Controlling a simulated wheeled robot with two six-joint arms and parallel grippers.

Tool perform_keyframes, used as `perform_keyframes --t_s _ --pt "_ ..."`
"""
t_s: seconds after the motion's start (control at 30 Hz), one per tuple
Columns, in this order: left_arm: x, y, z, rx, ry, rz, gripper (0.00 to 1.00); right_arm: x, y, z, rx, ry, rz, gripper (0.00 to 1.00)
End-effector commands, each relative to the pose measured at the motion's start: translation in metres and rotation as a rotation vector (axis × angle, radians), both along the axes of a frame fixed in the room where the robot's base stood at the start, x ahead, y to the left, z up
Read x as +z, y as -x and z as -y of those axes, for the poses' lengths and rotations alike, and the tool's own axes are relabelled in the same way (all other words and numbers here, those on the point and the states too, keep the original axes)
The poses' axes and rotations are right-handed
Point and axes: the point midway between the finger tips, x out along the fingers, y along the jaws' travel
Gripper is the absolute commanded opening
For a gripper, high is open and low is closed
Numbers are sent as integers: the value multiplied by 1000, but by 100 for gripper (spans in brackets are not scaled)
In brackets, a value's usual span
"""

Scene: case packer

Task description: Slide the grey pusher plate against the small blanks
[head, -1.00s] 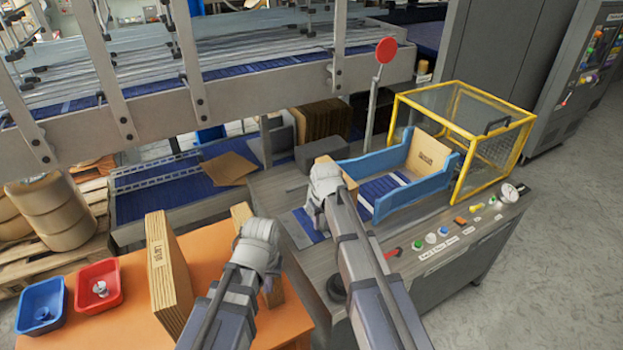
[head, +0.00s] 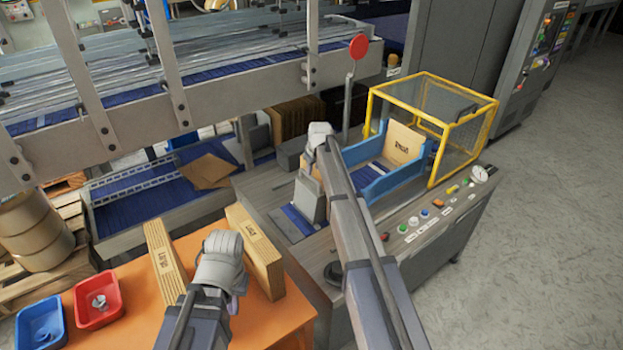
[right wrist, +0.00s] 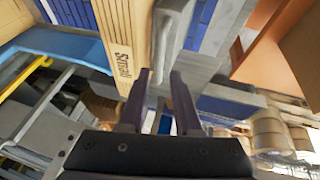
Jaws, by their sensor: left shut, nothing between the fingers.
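The grey pusher plate (head: 311,203) stands upright on the machine's top, left of the blue tray. A brown stack of small blanks (right wrist: 115,40), marked "Small", is close beside the plate (right wrist: 174,35) in the right wrist view; I cannot tell whether they touch. In the head view only a bit of brown shows behind the plate. My right gripper (head: 318,145) is above the plate, and its fingers (right wrist: 160,75) are apart with nothing clearly held. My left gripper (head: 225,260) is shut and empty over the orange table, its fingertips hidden.
Two "Large" stacks stand on the orange table (head: 130,325), one close to my left gripper. A red disc on a post (head: 358,47) rises behind.

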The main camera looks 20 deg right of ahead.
Motion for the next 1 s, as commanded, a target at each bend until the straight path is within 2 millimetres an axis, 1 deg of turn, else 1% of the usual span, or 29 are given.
perform_keyframes --t_s 0.03,0.3,0.4,0.53,0.77,0.8,1.0 --pt "-11 0 0 0 0 0 0 -11 -4 0 0 0 0 32" --pt "-45 0 0 1 0 0 0 -45 -19 2 0 0 0 32" --pt "-54 0 0 1 0 0 0 -54 -24 2 0 0 0 32" --pt "-58 0 0 1 0 0 0 -58 -26 2 0 0 0 32" --pt "-57 0 0 1 0 0 0 -57 -26 2 0 0 0 32" --pt "-57 0 0 1 0 0 0 -57 -26 2 0 0 0 31" --pt "-57 0 0 1 0 0 0 -57 -26 2 0 0 0 8"
